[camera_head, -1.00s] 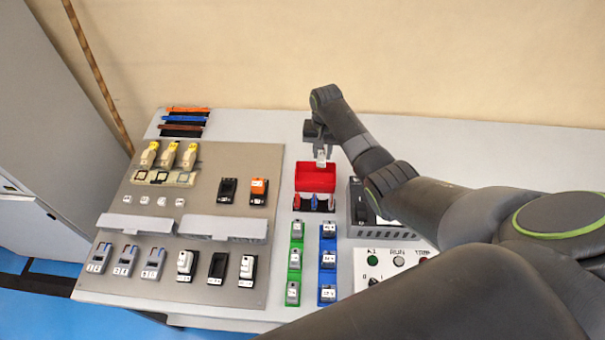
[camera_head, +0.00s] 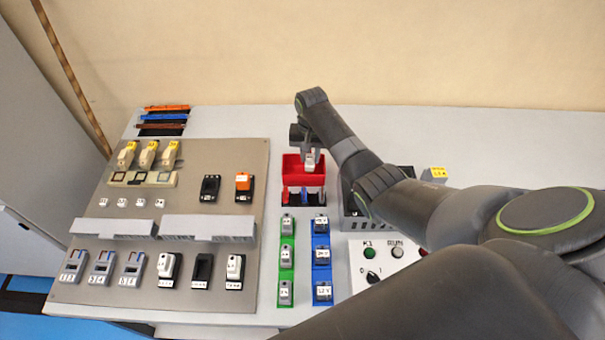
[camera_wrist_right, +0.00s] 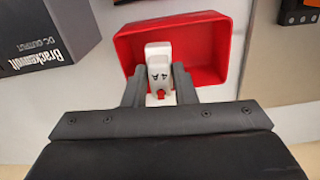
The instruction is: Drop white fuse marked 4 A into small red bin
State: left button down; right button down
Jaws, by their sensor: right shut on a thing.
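The white fuse (camera_wrist_right: 158,60) marked 4 A is between the two fingers of my right gripper (camera_wrist_right: 159,85) in the right wrist view. The gripper is shut on it. The small red bin (camera_wrist_right: 215,65) lies behind and around the fuse in that view, so the fuse is over the bin's opening. The exact height above the bin floor is hard to tell. My left gripper is not in view.
A dark box (camera_wrist_right: 45,40) stands close beside the bin. A green strip (camera_head: 286,260) and a blue strip (camera_head: 322,262) of modules lie in front of it. A grey panel (camera_head: 190,200) with breakers and fuses is to the left.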

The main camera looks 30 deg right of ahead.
jog(key=c, duration=1.1)
grip_release()
notch_tip(320, 180, up, 18)
jog(key=p, duration=0.3)
jog(key=shift+f+p, duration=0.25)
jog(key=shift+p, duration=0.1)
jog(key=shift+a+f, duration=0.1)
jog(key=shift+f, duration=0.05)
